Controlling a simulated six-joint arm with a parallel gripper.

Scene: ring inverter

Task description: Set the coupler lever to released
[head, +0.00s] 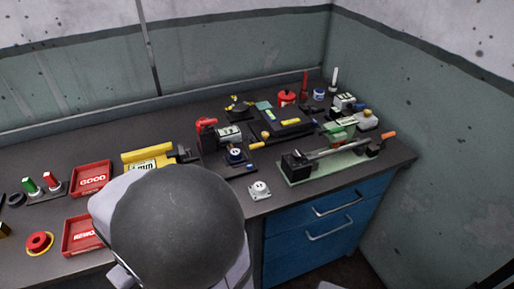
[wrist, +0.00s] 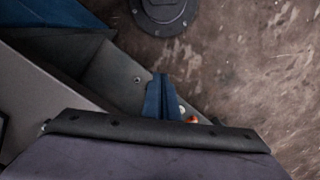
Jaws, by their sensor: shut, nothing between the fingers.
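A long grey lever (head: 345,146) with an orange grip (head: 389,135) lies over a pale green base plate (head: 325,167) at the right end of the bench. A shorter handle with a yellow grip (head: 257,145) sticks out near the middle devices. No label shows which of them is the coupler lever. My gripper (wrist: 160,78) shows in the wrist view with its blue fingers shut and empty, above the floor and beside a grey panel. It is apart from both handles. In the head view my grey arm fills the lower middle and hides part of the bench.
The bench (head: 60,155) holds two red trays (head: 90,178), a red button (head: 39,242), a white socket-like block (head: 260,190) and a black box device (head: 285,121). Walls close off the back and right. Blue drawers (head: 330,215) are below. Floor (wrist: 260,70) lies under my gripper.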

